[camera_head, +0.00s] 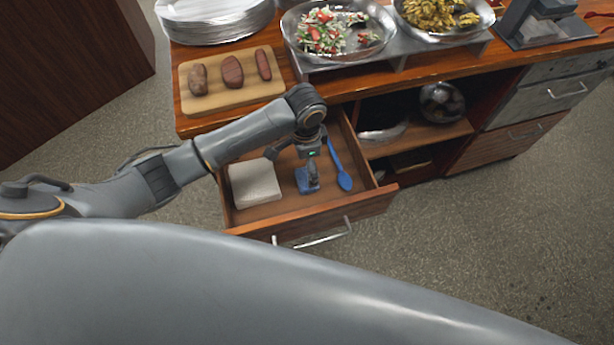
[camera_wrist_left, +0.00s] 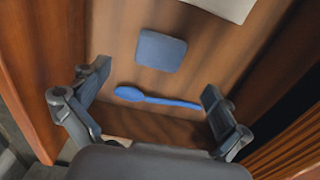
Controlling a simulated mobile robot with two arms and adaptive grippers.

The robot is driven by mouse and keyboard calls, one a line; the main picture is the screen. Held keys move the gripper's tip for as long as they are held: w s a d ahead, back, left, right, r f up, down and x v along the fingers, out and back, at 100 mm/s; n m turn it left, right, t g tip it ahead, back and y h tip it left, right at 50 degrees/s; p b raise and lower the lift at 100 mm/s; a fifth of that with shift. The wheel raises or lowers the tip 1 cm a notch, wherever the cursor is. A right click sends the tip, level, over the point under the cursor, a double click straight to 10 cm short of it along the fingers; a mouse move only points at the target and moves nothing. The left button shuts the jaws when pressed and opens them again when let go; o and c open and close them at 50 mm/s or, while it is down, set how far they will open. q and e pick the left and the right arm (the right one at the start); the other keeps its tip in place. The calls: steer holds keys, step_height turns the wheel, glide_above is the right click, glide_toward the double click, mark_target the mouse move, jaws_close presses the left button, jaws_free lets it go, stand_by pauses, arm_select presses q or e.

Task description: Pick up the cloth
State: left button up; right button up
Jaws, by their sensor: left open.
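An open drawer (camera_head: 240,217) holds a pale, folded-looking square (camera_head: 255,183) on its left and a small blue square (camera_head: 307,186) near its middle. Which of the two is the cloth I cannot tell for sure. In the left wrist view the blue square (camera_wrist_left: 161,51) lies flat on the drawer floor, and part of the pale square (camera_wrist_left: 225,8) shows at the top edge. My left gripper (camera_head: 312,172) points down over the blue square and partly hides it in the head view. My right gripper is not in view.
A blue spoon (camera_head: 340,165) lies in the drawer beside my left gripper. The drawer walls stand close around. Above is the counter with a cutting board (camera_head: 240,96) of meat, plates (camera_head: 215,20) and food trays. An open shelf (camera_head: 425,133) is to the right.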

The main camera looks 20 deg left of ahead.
mark_target(306, 178)
arm_select(q)
steer(key=shift+f, duration=0.65)
steer(key=shift+w+f, duration=0.15)
steer(key=shift+f, duration=0.2)
step_height(306, 178, down, 2)
steer(key=shift+d+f+p, duration=0.1)
steer(key=shift+f+p, duration=0.1)
steer(key=shift+p, duration=0.25)
step_height(306, 178, down, 2)
steer(key=shift+f, duration=0.5)
steer(key=shift+c, duration=0.4)
steer(key=c, duration=1)
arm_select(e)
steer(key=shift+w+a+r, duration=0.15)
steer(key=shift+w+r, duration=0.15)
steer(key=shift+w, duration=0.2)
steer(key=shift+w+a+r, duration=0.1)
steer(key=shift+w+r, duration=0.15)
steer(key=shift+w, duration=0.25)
